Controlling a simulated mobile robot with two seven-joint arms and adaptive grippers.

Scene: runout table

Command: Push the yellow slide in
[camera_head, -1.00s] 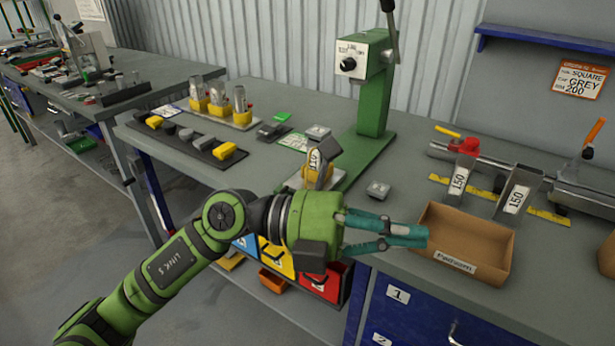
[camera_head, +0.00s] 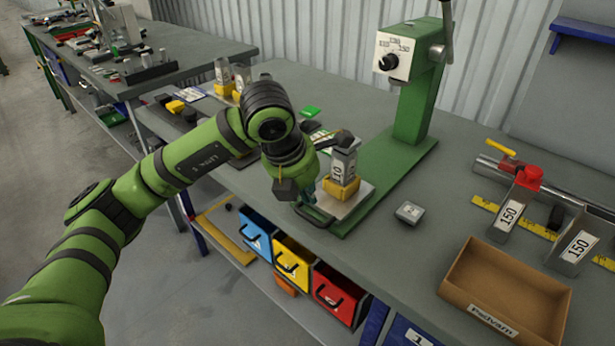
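A yellow block (camera_head: 342,189) with an upright grey metal piece (camera_head: 343,163) in it sits on a pale plate (camera_head: 350,207) at the front of the green press (camera_head: 412,110). The plate has a dark looped handle (camera_head: 316,217) at its front edge. It sticks out in front of the press column, not under its head. My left gripper (camera_head: 308,197) points down just left of the yellow block, close to the handle. Its teal fingers are small and partly hidden, so I cannot tell whether they touch or grip anything. My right gripper is out of view.
A small grey block (camera_head: 409,213) lies right of the press. Blue, yellow and red bins (camera_head: 335,292) hang below the table edge. The bench between press and tray is mostly clear.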

